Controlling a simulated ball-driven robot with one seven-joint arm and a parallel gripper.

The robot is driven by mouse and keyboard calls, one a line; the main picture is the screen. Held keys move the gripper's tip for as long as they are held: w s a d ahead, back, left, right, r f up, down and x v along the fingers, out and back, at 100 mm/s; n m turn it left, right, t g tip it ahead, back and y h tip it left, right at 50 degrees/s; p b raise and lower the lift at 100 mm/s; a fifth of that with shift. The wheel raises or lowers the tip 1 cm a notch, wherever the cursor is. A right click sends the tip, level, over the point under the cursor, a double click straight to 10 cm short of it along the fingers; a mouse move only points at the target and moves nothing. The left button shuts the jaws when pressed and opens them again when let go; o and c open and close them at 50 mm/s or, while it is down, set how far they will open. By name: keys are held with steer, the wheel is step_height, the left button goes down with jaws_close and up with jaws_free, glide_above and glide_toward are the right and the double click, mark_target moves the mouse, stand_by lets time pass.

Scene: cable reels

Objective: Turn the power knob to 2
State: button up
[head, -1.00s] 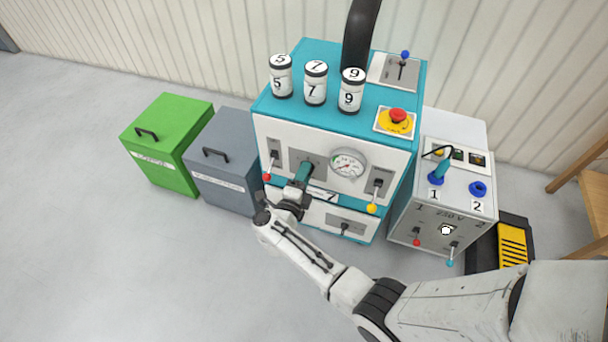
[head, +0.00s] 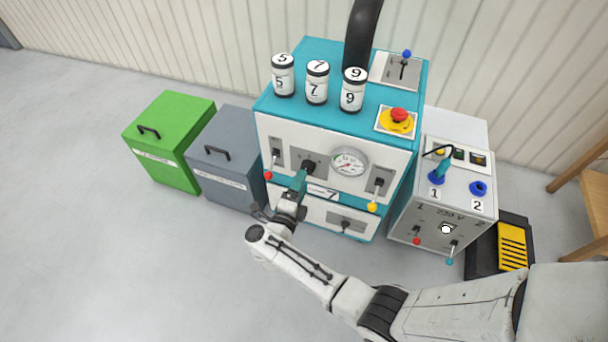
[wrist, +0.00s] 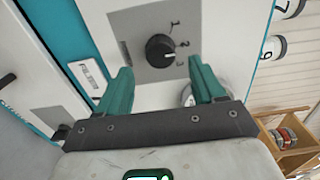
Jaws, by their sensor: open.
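The power knob (wrist: 160,50) is round and black. It sits on a grey plate (wrist: 140,28) with small position marks on its right side in the wrist view. A pale line on the knob seems to point right, toward the middle mark, but it is small. In the head view the knob (head: 308,167) is a dark spot on the white front of the teal machine. My gripper (wrist: 160,67) has its teal fingers spread apart, one on each side of the knob in the picture. It is open and empty. In the head view my gripper (head: 301,180) is just in front of and below the knob.
A pressure gauge (head: 348,162) is right of the knob. Levers with a red ball (head: 268,175) and a yellow ball (head: 372,207) flank the panel. Green (head: 166,150) and grey (head: 226,165) bins stand left. A power cabinet (head: 432,205) stands right.

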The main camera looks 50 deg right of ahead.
steer(key=v, duration=0.6)
steer(key=shift+a+p, duration=0.2)
steer(key=shift+p, duration=0.1)
